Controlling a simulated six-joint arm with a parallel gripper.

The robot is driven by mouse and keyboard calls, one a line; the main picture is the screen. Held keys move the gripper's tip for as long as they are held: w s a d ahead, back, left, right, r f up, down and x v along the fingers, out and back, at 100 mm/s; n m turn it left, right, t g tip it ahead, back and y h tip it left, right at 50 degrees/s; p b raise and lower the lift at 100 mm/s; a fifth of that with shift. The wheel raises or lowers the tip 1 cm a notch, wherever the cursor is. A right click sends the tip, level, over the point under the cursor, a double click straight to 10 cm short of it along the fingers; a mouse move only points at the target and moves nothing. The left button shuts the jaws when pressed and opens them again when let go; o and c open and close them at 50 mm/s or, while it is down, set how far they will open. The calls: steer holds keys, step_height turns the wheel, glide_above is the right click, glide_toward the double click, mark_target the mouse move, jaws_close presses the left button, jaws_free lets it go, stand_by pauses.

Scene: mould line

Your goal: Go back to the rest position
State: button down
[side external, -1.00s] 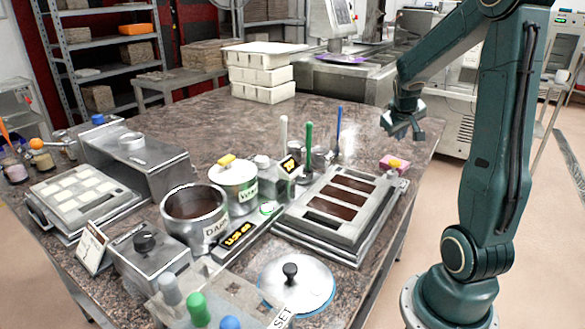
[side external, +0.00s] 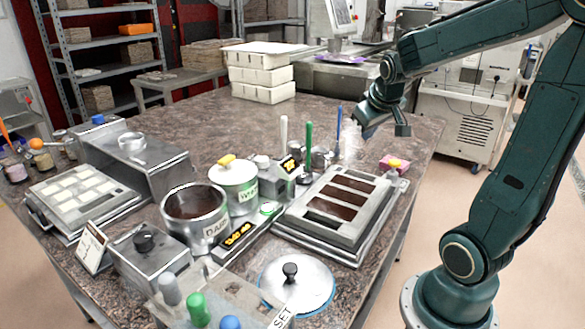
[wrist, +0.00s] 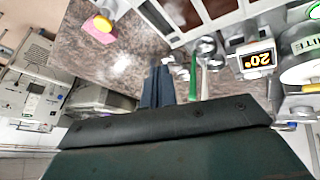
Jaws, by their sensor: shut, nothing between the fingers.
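My gripper (side external: 381,124) is in the air above the far right part of the table, behind the mould with dark-filled cavities (side external: 318,229) and close to the upright blue-handled tool (side external: 339,128). It looks empty, and its fingers show side by side in the wrist view (wrist: 157,84). My gripper appears apart from the table and everything on it.
Upright green-handled (side external: 308,146) and white-handled tools stand left of my gripper. A pink block with a yellow top (side external: 392,163) lies below it. The dark pot (side external: 195,215), white pot (side external: 234,183) and stacked white boxes (side external: 262,75) stand further left. The back middle of the table (side external: 200,120) is clear.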

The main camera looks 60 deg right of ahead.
steer(key=s+a+r+n+y, duration=0.1)
steer(key=s+a, duration=0.3)
steer(key=a, duration=0.7)
steer(key=s+a+r+n+t+y, duration=0.1)
steer(key=s+a+n+y, duration=0.3)
steer(key=a, duration=0.7)
steer(key=shift+s+a+r+t, duration=0.2)
steer(key=shift+s+t, duration=0.1)
steer(key=shift+s, duration=0.2)
steer(key=shift+w+d, duration=0.1)
stand_by(0.9)
steer(key=w+d+m+h, duration=0.2)
steer(key=w+d, duration=0.2)
steer(key=d, duration=0.4)
steer(key=w+d+m+h, duration=0.2)
steer(key=w+d, duration=0.2)
steer(key=d, duration=0.4)
steer(key=s+d+f+m+g+h, duration=0.1)
steer(key=s+d+g, duration=0.1)
steer(key=d, duration=0.8)
steer(key=s+d+f+m+g+h, duration=0.1)
steer(key=d+f+m+g+h, duration=0.1)
steer(key=d, duration=0.8)
steer(key=shift+s+d, duration=0.4)
steer(key=shift+f, duration=0.1)
